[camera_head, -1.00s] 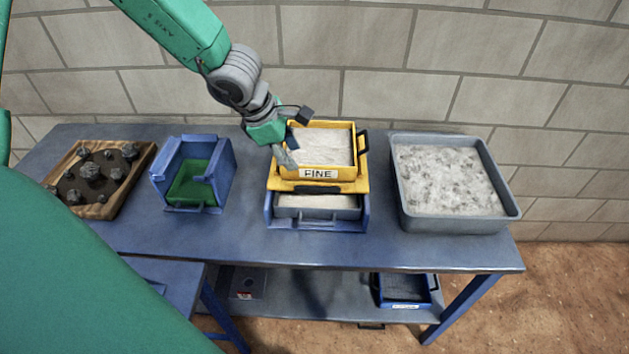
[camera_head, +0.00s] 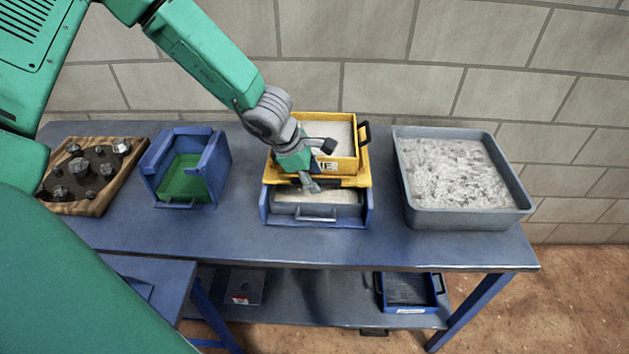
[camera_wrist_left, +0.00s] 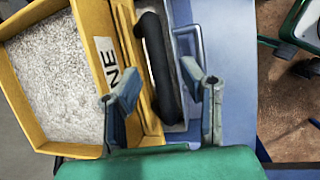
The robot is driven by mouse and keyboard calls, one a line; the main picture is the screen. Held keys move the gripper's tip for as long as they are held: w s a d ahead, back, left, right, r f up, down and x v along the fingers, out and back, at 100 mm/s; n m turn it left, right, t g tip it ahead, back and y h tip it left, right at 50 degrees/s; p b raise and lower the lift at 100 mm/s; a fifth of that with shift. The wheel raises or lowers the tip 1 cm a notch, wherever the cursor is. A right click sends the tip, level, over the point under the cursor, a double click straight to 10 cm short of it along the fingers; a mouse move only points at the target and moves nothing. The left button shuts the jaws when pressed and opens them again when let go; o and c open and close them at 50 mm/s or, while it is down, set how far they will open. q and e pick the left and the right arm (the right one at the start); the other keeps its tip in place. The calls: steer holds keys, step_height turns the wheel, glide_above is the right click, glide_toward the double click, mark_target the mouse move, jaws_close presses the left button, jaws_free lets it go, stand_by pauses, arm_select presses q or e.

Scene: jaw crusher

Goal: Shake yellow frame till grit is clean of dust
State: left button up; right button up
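The yellow frame (camera_head: 350,180), marked FINE, holds pale grit (camera_head: 335,132) and sits on a blue stand (camera_head: 368,208) over a grey tray (camera_head: 318,211). It also shows in the left wrist view (camera_wrist_left: 92,22), grit at left. My left gripper (camera_head: 320,168) is at the frame's front side and hides part of the label. In the left wrist view its fingers (camera_wrist_left: 162,85) are spread, with the frame's black front handle (camera_wrist_left: 160,65) between or just beyond them; contact cannot be told. Another black handle (camera_head: 365,132) is on the right side. My right gripper is not in view.
A grey bin (camera_head: 470,220) of dusty grit stands right on the blue table (camera_head: 235,235). A blue holder with a green inside (camera_head: 183,182) and a wooden tray of rocks (camera_head: 80,206) stand left. A blue tray (camera_head: 410,291) is on the lower shelf.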

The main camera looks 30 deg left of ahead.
arm_select(q)
steer(key=shift+a+f, duration=0.1)
steer(key=shift+a, duration=0.05)
jaws_close()
steer(key=shift+s+d+f+b, duration=0.1)
steer(key=shift+s+d+b, duration=0.15)
steer(key=shift+b, duration=0.2)
steer(key=s+d+b, duration=0.1)
steer(key=s+b, duration=0.1)
steer(key=s, duration=0.1)
steer(key=s+d+b, duration=0.1)
steer(key=shift+s+d, duration=0.2)
steer(key=shift+d, duration=0.15)
jaws_free()
